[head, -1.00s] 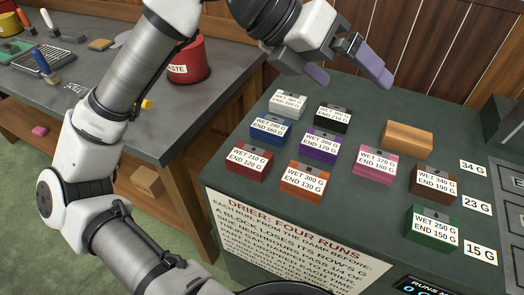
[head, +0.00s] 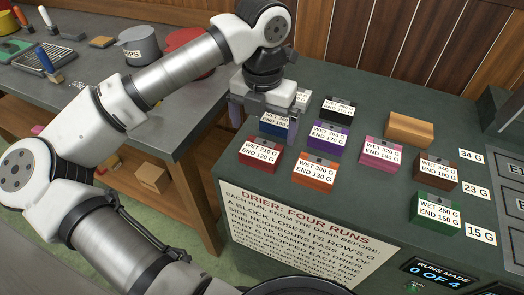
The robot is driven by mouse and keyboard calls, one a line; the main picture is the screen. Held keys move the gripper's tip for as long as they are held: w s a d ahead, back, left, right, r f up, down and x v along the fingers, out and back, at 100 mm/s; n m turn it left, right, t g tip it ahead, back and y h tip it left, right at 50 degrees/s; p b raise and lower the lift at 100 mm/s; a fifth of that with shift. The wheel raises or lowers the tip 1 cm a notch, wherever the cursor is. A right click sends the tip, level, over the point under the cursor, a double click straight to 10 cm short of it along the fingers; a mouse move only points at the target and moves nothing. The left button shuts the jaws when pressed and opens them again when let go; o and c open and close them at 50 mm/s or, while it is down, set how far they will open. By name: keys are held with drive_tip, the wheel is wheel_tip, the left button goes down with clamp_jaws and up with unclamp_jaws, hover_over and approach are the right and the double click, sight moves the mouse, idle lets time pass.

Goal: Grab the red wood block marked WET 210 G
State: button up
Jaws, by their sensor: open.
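The red wood block (head: 261,153), labelled WET 210 G, END 120 G, sits at the front left of the green drier top (head: 375,215). My gripper (head: 264,128) points down with its fingers spread, behind the red block and around or in front of the blue block (head: 275,125). It partly hides the blue block and the white block (head: 303,97). I cannot tell whether a finger touches the blue block. The red block's front and label are uncovered, and nothing holds it.
The purple block (head: 328,135) and orange block (head: 315,170) stand right of the red one. Black (head: 338,109), pink (head: 381,152), brown (head: 435,172), green (head: 435,207) and plain wood (head: 409,130) blocks are farther right. A sign (head: 305,235) hangs in front. A display (head: 440,270) reads 0 OF 4.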

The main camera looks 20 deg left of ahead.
sight(262, 149)
wheel_tip(262, 149, down, 7)
drive_tip(key=shift+s+a+f+p, duration=0.1)
drive_tip(key=shift+s+f+p, duration=0.1)
drive_tip(key=shift+p, duration=0.65)
drive_tip(key=shift+c, duration=0.3)
drive_tip(key=c, duration=1)
